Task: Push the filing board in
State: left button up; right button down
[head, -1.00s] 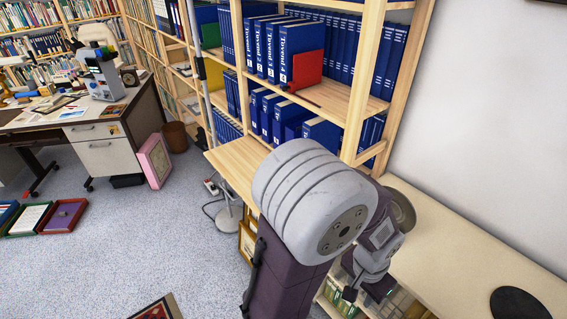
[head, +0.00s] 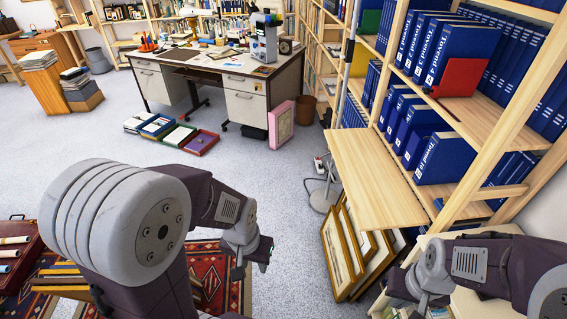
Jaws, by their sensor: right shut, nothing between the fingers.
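The filing board (head: 372,178) is a pale wooden board. It sticks out level from the front of the wooden shelf unit, below the blue binders, over the framed prints on the floor. My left gripper (head: 258,256) is left of the board, apart from it, above the floor; whether its fingers are parted is unclear. My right gripper (head: 404,292) is shut and empty, below and right of the board in the picture, near the low cabinet top. I see no contact between either gripper and the board.
Gold-framed prints (head: 340,250) lean below the board. Blue binders (head: 446,159) fill the shelves above. A lamp stand (head: 322,198) stands left of the board. A patterned rug (head: 205,262) lies under my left arm. The grey floor (head: 265,180) between desk and board is open.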

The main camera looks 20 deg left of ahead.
aim_at(379, 197)
jog(key=i+j+z, duration=0.6)
jog(key=j+z, duration=0.15)
jog(key=i+j+z, duration=0.15)
jog(key=j+z, duration=0.15)
jog(key=j, duration=0.2)
jog(key=i+j+z, duration=0.1)
jog(key=j+z, duration=0.15)
jog(key=i+j+z, duration=0.1)
jog(key=j+z, duration=0.15)
jog(key=j, duration=0.25)
